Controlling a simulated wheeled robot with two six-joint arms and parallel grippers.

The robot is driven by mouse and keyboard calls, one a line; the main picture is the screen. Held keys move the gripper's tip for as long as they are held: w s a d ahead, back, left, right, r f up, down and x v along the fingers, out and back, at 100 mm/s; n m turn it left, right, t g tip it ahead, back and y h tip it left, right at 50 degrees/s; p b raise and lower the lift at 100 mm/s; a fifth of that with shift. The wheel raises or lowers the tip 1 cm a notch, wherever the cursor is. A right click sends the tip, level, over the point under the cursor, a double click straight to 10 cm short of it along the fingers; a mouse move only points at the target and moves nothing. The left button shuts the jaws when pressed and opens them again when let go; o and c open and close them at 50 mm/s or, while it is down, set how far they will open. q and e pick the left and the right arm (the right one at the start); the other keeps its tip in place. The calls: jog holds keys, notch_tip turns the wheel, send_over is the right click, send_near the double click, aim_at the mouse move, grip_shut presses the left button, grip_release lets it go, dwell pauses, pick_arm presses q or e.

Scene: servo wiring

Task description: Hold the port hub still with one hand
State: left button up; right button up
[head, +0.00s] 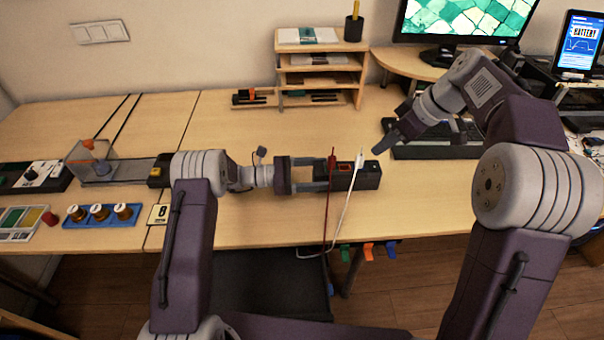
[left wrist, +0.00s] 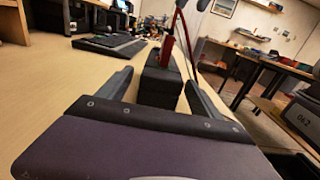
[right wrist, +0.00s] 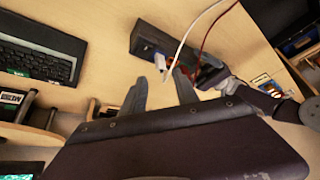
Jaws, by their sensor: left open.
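The port hub (head: 368,178) is a long black box lying on the table, with a red-marked port near its left end. My left gripper (head: 322,174) is open at the hub's left end; in the left wrist view the hub (left wrist: 160,88) lies between its spread fingers, with gaps on both sides. A red plug with its lead (head: 331,166) and a white plug with its lead (head: 359,162) rise at the hub. Whether the white plug is seated I cannot tell. My right gripper (right wrist: 160,88) has its fingers apart and empty, behind the hub in the head view.
A keyboard (head: 440,144) lies behind and right of the hub. A wooden shelf (head: 320,80) stands at the back. The leads hang over the table's front edge, near coloured clips (head: 368,251). A blue tray of spools (head: 100,215) is at left.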

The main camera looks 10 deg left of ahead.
pick_arm(q)
jog(key=shift+w+d, duration=0.1)
jog(key=shift+d, duration=0.55)
jog(key=c, duration=1.6)
pick_arm(e)
jog(key=shift+o, duration=1)
pick_arm(q)
jog(key=shift+a, duration=0.1)
pick_arm(e)
jog(key=m+t+h, duration=0.1)
jog(key=m+h, duration=0.3)
jog(key=m, duration=0.5)
send_near(361, 155)
jog(key=r, duration=0.2)
jog(key=x, duration=1.2)
jog(key=shift+s+f, duration=0.2)
jog(key=shift+s, duration=0.2)
